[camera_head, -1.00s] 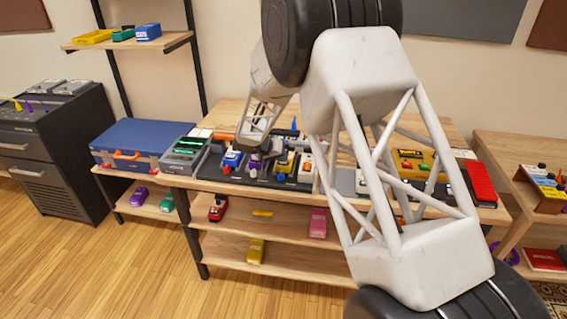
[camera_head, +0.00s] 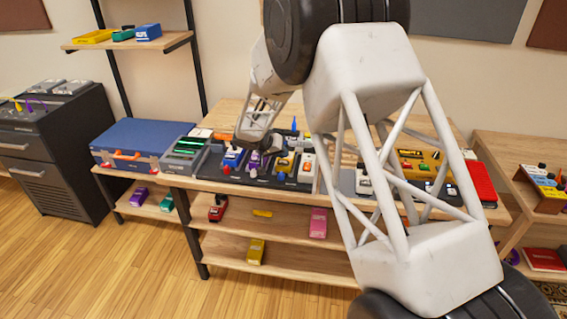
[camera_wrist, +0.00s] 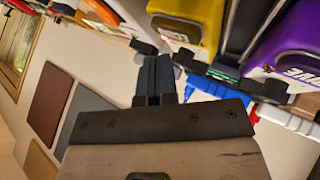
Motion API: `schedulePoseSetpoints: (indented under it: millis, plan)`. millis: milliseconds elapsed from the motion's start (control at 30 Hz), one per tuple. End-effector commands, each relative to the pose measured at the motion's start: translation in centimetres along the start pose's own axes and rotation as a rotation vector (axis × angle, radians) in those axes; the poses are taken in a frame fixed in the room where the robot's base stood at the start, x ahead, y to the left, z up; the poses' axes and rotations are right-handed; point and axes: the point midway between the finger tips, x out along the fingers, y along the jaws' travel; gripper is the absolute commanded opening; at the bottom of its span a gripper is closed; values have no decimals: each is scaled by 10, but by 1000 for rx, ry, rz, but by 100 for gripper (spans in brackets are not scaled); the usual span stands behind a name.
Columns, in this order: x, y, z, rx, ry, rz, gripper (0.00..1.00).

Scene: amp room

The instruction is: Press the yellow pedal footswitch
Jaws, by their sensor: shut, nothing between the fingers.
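A yellow pedal (camera_head: 285,163) sits on the black pedalboard on the bench, between a purple pedal (camera_head: 259,162) and a white one (camera_head: 306,167). It also shows at the top of the wrist view (camera_wrist: 190,18), with the purple pedal (camera_wrist: 283,45) to its right. My gripper (camera_head: 262,146) is above the back of the board, near the purple and yellow pedals; its tips are hard to make out there. In the wrist view my gripper's fingers (camera_wrist: 155,72) are together and empty, below and left of the yellow pedal. Contact with it cannot be told.
A blue pedal (camera_head: 233,158) stands left of the purple one. A blue case (camera_head: 138,138) lies at the bench's left. Another yellow pedal (camera_head: 256,251) is on the low shelf. My arm hides part of the bench's right side.

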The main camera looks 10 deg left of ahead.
Motion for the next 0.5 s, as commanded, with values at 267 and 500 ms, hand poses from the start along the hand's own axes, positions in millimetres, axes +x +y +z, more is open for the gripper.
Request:
schedulePoseSetpoints:
  millis: [267,500]
  plan:
    - [-5,3,-4,2,1,0,0]
    - [-16,12,-12,1,1,0,0]
